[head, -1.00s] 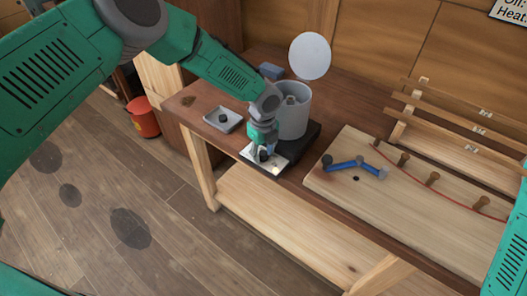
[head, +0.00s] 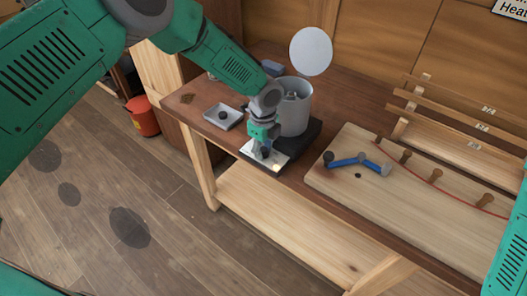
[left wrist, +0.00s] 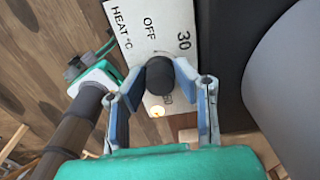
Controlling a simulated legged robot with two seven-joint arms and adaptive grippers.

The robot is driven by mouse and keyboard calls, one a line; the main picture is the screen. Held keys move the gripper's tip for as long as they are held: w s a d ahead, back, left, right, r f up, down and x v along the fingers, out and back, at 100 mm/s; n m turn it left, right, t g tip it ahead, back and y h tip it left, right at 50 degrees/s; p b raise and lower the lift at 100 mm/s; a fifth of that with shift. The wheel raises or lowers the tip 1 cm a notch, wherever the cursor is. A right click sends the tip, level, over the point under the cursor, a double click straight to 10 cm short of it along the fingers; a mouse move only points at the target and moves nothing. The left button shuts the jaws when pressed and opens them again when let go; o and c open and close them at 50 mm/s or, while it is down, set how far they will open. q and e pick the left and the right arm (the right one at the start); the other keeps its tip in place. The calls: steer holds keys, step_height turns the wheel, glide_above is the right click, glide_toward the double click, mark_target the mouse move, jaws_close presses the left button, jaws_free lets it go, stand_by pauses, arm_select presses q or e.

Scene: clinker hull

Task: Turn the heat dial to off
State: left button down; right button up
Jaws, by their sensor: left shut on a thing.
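The heat dial (left wrist: 160,76) is a dark round knob on a white panel marked HEAT °C, OFF, 30 and a partly hidden 60. In the left wrist view my left gripper (left wrist: 158,72) has its blue fingers closed on both sides of the dial. Which mark the dial points at is hidden. A small lamp (left wrist: 157,112) glows on the panel. In the head view my left gripper (head: 264,152) reaches down to the panel (head: 282,163) at the bench's front edge. My right gripper is out of view; only its green arm shows at the right edge.
A grey pot (head: 295,112) with a raised round lid (head: 311,51) stands just behind the panel. A small tray (head: 223,116) with a dark knob lies to the left. A wooden board (head: 420,205) with a blue tool (head: 357,161) and pegs lies to the right.

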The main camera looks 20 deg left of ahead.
arm_select(q)
steer(key=n+b, duration=0.2)
steer(key=n, duration=0.3)
steer(key=shift+w+n, duration=0.15)
steer(key=shift+n, duration=0.15)
steer(key=n+b, duration=0.1)
steer(key=n, duration=0.4)
steer(key=shift+r, duration=0.15)
steer(key=n, duration=0.5)
steer(key=shift+w+n, duration=0.1)
steer(key=shift+n, duration=0.3)
steer(key=shift+r+n+b, duration=0.1)
steer(key=shift+n+b, duration=0.35)
steer(key=shift+n, duration=1.75)
steer(key=shift+w, duration=0.1)
steer(key=c, duration=1.6)
jaws_free()
steer(key=shift+o, duration=0.2)
